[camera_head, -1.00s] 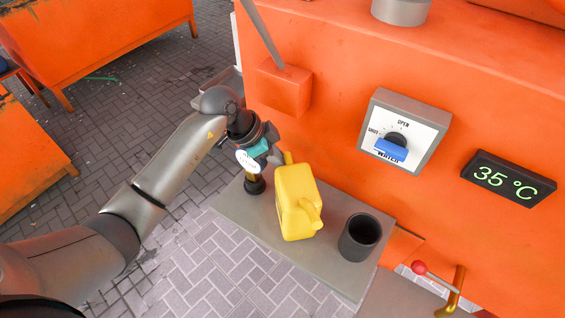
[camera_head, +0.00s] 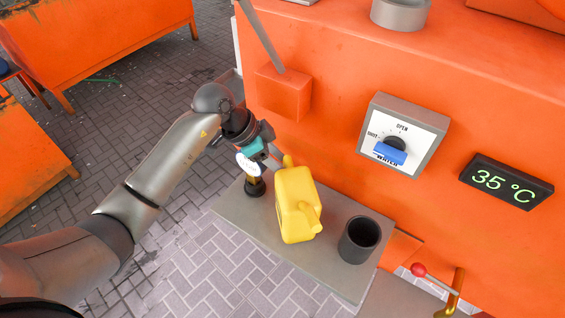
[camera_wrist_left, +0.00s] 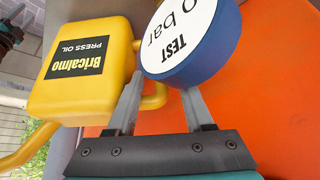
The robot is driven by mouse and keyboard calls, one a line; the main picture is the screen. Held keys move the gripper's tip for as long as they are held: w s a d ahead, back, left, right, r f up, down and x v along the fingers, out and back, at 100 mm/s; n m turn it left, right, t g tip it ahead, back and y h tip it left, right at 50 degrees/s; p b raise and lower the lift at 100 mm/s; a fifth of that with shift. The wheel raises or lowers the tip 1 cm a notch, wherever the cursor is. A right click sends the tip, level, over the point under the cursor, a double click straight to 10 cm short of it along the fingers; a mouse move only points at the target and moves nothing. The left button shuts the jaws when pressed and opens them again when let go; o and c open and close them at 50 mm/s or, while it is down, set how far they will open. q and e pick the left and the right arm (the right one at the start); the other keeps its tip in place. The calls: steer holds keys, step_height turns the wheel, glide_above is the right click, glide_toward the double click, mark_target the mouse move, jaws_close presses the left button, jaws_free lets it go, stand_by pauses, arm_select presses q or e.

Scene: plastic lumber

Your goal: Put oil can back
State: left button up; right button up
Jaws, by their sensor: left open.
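The yellow oil can (camera_head: 296,210) stands upright on a grey shelf (camera_head: 237,217). In the left wrist view the can (camera_wrist_left: 85,65) fills the upper left, with a black "Bricalmo Press Oil" label. My left gripper (camera_head: 275,158) is just behind the can's upper left side in the head view. In the left wrist view its two fingers (camera_wrist_left: 162,98) are apart, with nothing clearly held between them. The left finger overlaps a yellow tube of the can; I cannot tell whether they touch. My right gripper is not in view.
A blue-rimmed "TEST" gauge (camera_wrist_left: 185,35) is close beyond the fingers. A dark cup (camera_head: 360,240) stands right of the can on the shelf. The orange machine wall (camera_head: 330,110) rises behind, with a water switch (camera_head: 393,149). A red-knobbed lever (camera_head: 419,270) is at the lower right.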

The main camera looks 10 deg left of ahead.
arm_select(q)
steer(key=p+v, duration=0.2)
steer(key=v, duration=0.8)
steer(key=shift+s+a+r, duration=0.1)
steer(key=shift+r, duration=0.15)
